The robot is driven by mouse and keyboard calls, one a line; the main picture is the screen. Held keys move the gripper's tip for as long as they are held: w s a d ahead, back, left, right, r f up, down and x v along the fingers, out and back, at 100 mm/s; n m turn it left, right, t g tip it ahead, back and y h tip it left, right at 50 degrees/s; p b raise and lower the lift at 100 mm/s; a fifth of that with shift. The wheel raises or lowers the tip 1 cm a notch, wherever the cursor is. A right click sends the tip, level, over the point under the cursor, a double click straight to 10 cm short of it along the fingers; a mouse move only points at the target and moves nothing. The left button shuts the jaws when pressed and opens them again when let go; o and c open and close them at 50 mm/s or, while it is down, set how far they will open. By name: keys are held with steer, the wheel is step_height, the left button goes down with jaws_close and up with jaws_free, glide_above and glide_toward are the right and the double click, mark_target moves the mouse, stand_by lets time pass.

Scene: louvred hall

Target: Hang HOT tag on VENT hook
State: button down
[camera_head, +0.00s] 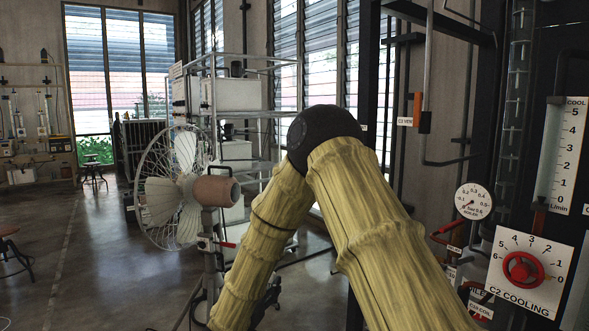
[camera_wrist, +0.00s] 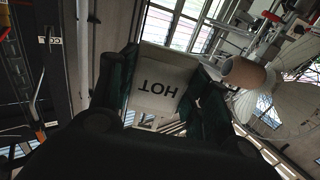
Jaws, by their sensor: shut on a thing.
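In the wrist view a pale tag (camera_wrist: 158,70) with the word HOT upside down sits between the dark fingers of my gripper (camera_wrist: 164,92). My gripper is shut on it, and the tag hangs clear of anything else I can see. In the head view the gripper and tag are hidden behind my bent, yellow-sleeved arm. A small white label (camera_head: 405,121), which seems to read C2 VENT, is on the dark frame at upper right, beside an orange and black piece (camera_head: 418,110). I cannot make out the hook itself.
A cooling panel with a red knob (camera_head: 523,268), a round gauge (camera_head: 474,201) and pipes crowd the right. A caged fan (camera_head: 172,190) stands left of my arm, with metal shelving (camera_head: 235,95) behind. The floor (camera_head: 60,255) at left is mostly open.

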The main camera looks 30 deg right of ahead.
steer(key=s+d+r+m+g+h+p, duration=0.1)
steer(key=s+r+m+g+p, duration=0.3)
steer(key=r, duration=0.8)
steer(key=s+d+r+m+g+h+p, duration=0.1)
steer(key=s+d+r+g+h+p, duration=0.15)
steer(key=r+p, duration=0.65)
steer(key=s+d+r+m+g+h+p, duration=0.1)
steer(key=s+r+m+g+p, duration=0.2)
steer(key=r, duration=1.1)
steer(key=w+d+n, duration=0.1)
steer(key=d, duration=0.7)
steer(key=shift+r, duration=0.2)
steer(key=shift+w+g, duration=0.1)
steer(key=shift+g, duration=0.15)
steer(key=shift+d, duration=0.15)
steer(key=d+p, duration=0.1)
steer(key=d, duration=0.6)
steer(key=shift+w+d, duration=0.25)
steer(key=shift+w, duration=0.05)
steer(key=shift+f, duration=0.7)
stand_by(0.5)
